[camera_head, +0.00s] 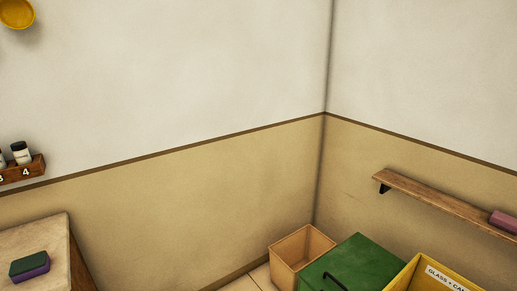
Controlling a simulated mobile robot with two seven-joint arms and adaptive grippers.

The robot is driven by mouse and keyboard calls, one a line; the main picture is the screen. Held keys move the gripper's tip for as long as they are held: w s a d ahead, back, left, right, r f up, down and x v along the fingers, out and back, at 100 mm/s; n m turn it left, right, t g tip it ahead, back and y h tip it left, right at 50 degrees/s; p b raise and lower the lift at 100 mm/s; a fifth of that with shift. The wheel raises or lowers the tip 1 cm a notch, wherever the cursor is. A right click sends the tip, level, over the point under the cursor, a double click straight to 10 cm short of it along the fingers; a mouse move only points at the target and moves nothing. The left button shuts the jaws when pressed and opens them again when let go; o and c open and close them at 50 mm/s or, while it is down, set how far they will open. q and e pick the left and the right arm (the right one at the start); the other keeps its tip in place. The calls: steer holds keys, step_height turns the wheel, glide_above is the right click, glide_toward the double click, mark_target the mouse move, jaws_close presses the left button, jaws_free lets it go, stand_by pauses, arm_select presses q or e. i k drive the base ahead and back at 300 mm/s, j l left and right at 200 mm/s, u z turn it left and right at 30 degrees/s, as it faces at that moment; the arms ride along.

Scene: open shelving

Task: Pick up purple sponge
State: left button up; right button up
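A sponge with a dark green top and a purple lower layer (30,266) lies flat on a pale-topped counter (45,238) at the lower left. It is near the counter's right edge, and nothing touches it. A pinkish-mauve block (504,220) lies on the wall shelf at the right edge, partly cut off by the frame; I cannot tell what it is. Neither of my grippers is in view.
A wooden wall shelf (430,197) runs along the right wall. Below stand an open tan box (290,262), a green lidded box (350,262) and a yellow labelled bin (410,275). A small numbered rack (35,169) holds jars at left. A yellow bowl-like item (17,12) hangs above.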

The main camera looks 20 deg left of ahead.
mark_target(27, 267)
steer(key=i+u, duration=0.2)
steer(key=u, duration=0.2)
steer(key=i+u, duration=0.2)
steer(key=u, duration=0.2)
steer(key=i+u, duration=0.2)
steer(key=u, duration=0.2)
steer(key=i+l+u, duration=0.15)
steer(key=u, duration=0.3)
steer(key=i+l+u, duration=0.2)
steer(key=u, duration=0.2)
